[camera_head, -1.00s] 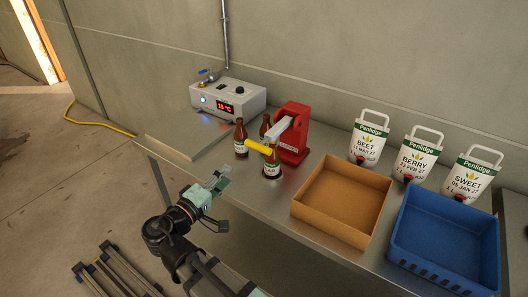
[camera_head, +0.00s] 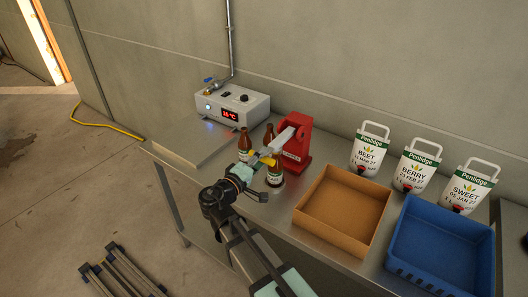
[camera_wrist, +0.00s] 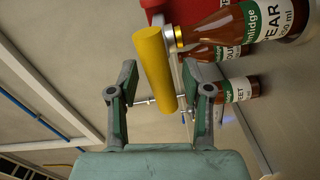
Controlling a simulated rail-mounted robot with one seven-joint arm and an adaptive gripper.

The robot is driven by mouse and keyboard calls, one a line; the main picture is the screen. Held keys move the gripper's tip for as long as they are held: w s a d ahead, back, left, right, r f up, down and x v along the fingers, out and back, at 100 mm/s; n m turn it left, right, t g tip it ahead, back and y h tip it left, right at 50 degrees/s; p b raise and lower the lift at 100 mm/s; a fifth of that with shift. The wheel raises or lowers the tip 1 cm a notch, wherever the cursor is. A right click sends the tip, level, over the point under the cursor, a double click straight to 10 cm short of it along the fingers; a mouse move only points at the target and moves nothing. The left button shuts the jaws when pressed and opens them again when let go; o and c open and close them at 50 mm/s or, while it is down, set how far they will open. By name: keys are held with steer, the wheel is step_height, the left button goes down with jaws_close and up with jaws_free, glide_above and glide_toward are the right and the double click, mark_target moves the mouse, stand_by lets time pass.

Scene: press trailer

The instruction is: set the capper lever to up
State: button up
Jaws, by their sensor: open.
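The red capper (camera_head: 297,140) stands on the metal bench with its pale lever arm (camera_head: 283,139) reaching forward and down over a brown bottle (camera_head: 274,176). The lever ends in a yellow handle (camera_wrist: 155,68). My gripper (camera_head: 259,160) is at the handle in the head view, partly covering it. In the wrist view my gripper (camera_wrist: 160,95) is open, with the yellow handle between its two fingers and a visible gap on each side. The handle's far end reaches beyond the fingertips.
Two more brown bottles (camera_head: 244,144) stand close behind and left of the capper. A grey control box (camera_head: 232,104) is at the back left. A cardboard box (camera_head: 318,222), a blue crate (camera_head: 398,270) and several white pouches (camera_head: 369,152) are to the right.

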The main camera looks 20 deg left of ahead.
mark_target(277, 144)
steer(key=shift+x, duration=1.05)
